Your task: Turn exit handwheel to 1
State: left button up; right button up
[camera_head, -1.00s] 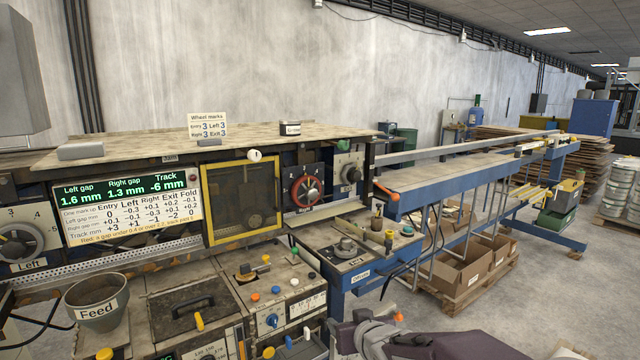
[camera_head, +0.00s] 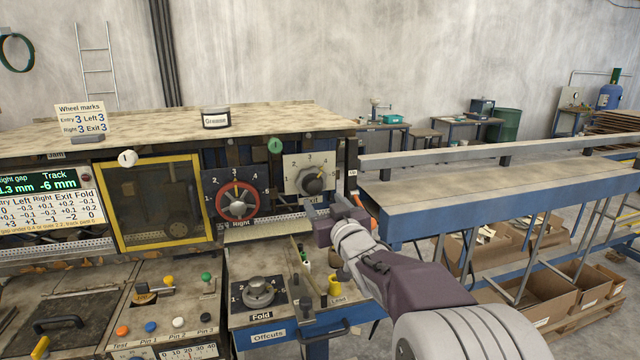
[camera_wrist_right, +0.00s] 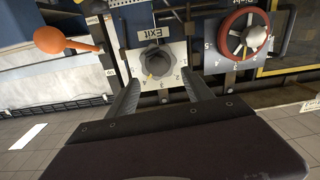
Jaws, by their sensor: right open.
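The exit handwheel (camera_head: 313,183) is a dark grey knob on a pale plate with numbers, at the right end of the machine. Its yellow mark points near 3. It also shows in the right wrist view (camera_wrist_right: 155,62), upside down, with the "Exit" label above it. My right gripper (camera_head: 330,224) is just in front of and below the handwheel in the head view. In the wrist view its open fingers (camera_wrist_right: 161,88) stand either side of the knob's line, with nothing between them; contact cannot be told. My left gripper is not in view.
The red right handwheel (camera_head: 237,200) is left of the exit plate. An orange knob (camera_wrist_right: 50,40) stands out near the gripper in the wrist view. The fold knob (camera_head: 259,292) and small tools lie below. A blue-framed conveyor (camera_head: 450,205) runs off right. A wheel marks card (camera_head: 81,122) reads Exit 3.

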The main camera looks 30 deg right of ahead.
aim_at(316, 188)
jog(key=shift+h, duration=0.3)
jog(key=x, duration=0.1)
jog(key=p+x, duration=0.1)
jog(key=x, duration=0.2)
jog(key=shift+d+r, duration=0.2)
jog(key=shift+r, duration=0.1)
jog(key=p+x, duration=0.1)
jog(key=x, duration=0.3)
jog(key=shift+w+a+f+p, duration=0.1)
jog(key=shift+w+a+p, duration=0.05)
jog(key=shift+w+p, duration=0.15)
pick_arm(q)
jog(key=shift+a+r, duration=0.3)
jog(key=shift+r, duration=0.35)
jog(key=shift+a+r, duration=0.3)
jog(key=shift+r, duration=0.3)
pick_arm(e)
jog(key=shift+s, duration=0.1)
jog(key=shift+c, duration=0.2)
